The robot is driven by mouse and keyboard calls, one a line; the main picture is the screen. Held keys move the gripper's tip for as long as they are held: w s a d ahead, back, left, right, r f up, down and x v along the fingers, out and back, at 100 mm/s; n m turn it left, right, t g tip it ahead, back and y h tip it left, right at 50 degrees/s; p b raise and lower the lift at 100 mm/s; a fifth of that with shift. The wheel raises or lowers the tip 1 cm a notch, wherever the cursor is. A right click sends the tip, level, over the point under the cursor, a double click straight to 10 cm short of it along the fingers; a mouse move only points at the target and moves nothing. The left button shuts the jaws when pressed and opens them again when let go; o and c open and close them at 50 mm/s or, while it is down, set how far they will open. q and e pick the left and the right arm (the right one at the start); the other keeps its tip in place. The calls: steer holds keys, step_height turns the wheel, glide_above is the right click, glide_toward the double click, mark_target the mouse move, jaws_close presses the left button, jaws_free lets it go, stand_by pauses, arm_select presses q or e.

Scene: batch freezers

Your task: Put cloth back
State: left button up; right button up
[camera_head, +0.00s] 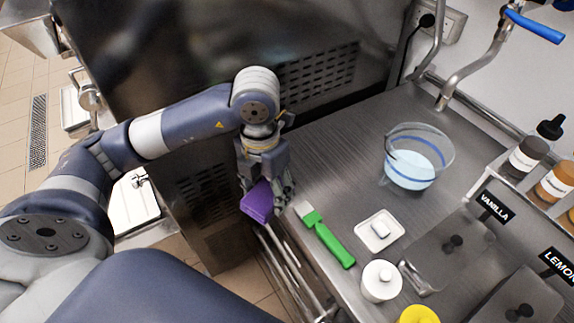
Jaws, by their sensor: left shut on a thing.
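The purple cloth (257,203) is a small, folded-looking piece at the left edge of the steel counter (325,150). My left gripper (268,188) points down and is shut on the cloth, whose lower part shows below the fingers. The fingers hide its upper part. I cannot tell whether the cloth touches the counter edge or the metal rail (283,248) below it. My right gripper is not in view.
A green-handled brush or scraper (327,240), a white dish (379,231) with a small block and a white lidded jar (381,281) stand close by. A clear bucket (418,160) stands farther back. Labelled bottles and covered tubs line the right. The middle counter is bare.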

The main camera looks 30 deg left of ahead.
mark_target(255, 191)
arm_select(q)
steer(key=n, duration=0.4)
steer(key=shift+a+f+n, duration=0.35)
steer(key=shift+n, duration=0.05)
steer(key=n, duration=0.4)
steer(key=a+n, duration=0.1)
steer(key=n, duration=0.1)
steer(key=shift+f+b, duration=0.3)
steer(key=n, duration=0.6)
steer(key=shift+a+f, duration=0.4)
steer(key=n, duration=0.5)
steer(key=shift+a+f, duration=0.25)
steer(key=shift+a, duration=0.15)
steer(key=shift+n, duration=0.4)
steer(key=w+p, duration=0.1)
steer(key=w, duration=0.4)
steer(key=w+p, duration=0.1)
steer(key=w, duration=0.3)
steer(key=w+f+p, duration=0.1)
steer(key=w, duration=0.4)
steer(key=shift+w+a+p, duration=0.25)
steer(key=shift+w+p, duration=0.1)
steer(key=shift+p, duration=0.05)
steer(key=shift+w+f, duration=0.2)
steer(key=shift+w, duration=0.45)
steer(key=shift+f+p, duration=0.95)
steer(key=shift+f, duration=0.85)
steer(key=shift+f, duration=0.1)
